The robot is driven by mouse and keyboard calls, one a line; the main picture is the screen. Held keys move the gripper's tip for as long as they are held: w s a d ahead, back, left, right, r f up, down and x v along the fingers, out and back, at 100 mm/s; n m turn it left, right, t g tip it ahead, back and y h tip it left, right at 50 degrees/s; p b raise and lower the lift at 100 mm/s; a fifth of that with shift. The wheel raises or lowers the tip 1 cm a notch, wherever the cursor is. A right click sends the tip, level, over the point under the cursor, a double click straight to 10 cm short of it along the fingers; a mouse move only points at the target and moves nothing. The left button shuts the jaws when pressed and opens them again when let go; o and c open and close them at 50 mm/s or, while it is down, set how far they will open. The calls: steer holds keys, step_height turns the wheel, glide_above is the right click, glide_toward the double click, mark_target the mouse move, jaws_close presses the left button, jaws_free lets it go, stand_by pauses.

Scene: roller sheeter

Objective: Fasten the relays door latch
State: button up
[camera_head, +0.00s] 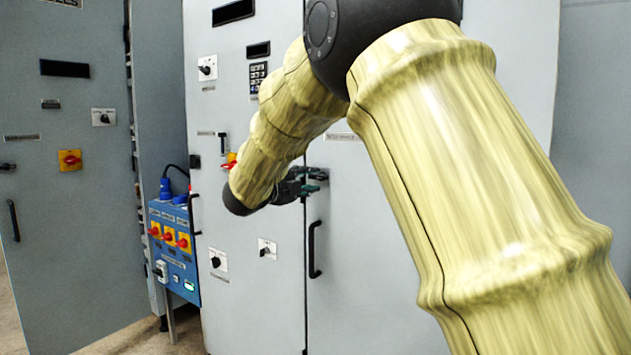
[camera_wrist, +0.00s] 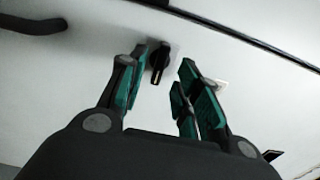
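A small black turn latch (camera_wrist: 160,60) with a pale mark at its lower end sits on a light grey cabinet door (camera_wrist: 75,65) in the wrist view. My gripper (camera_wrist: 158,78) is open, with green-padded fingers to the left and right of the latch. No finger visibly touches it; the exact depth gap is unclear. In the head view my gripper (camera_head: 314,181) is beside the seam of the tall grey cabinet, above a black door handle (camera_head: 314,249). The latch is not clearly visible there, and the door's label is too small to read.
The black handle also shows at the upper left of the wrist view (camera_wrist: 35,23). A blue box with red-yellow switches (camera_head: 172,245) stands left of the cabinet. A grey door panel (camera_head: 75,240) is farther left. My arm covers much of the right side.

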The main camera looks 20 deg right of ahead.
mark_target(316, 177)
steer(key=shift+x, duration=1.9)
steer(key=c, duration=0.7)
